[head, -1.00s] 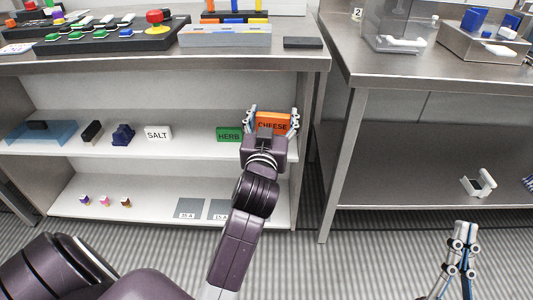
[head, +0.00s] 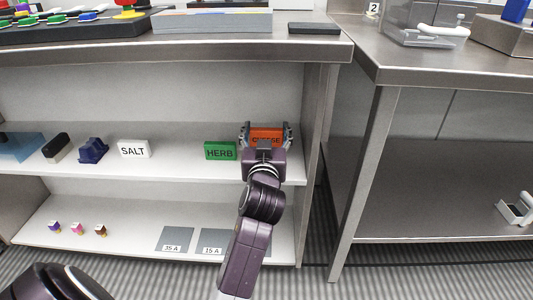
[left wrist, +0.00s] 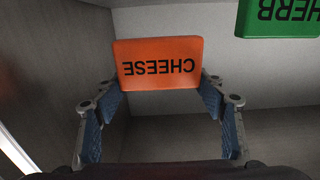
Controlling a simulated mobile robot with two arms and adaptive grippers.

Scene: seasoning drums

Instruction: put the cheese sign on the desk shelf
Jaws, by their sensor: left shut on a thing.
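The orange cheese sign (head: 266,137) is between the fingers of my left gripper (head: 266,128), over the right end of the desk's upper shelf (head: 180,162). My left gripper is shut on it. In the left wrist view the sign (left wrist: 158,62) is upside down in the picture, with a finger at each side. I cannot tell whether its bottom touches the shelf. The green herb sign (head: 220,151) stands just left of it, apart. The white salt sign (head: 134,149) stands further left. My right gripper is out of view.
A dark blue object (head: 93,150), a black-and-white block (head: 56,148) and a blue tray (head: 18,147) are on the upper shelf's left. Small bottles (head: 77,228) and grey plates (head: 174,239) are on the lower shelf. The desk's side panel (head: 312,140) bounds the right.

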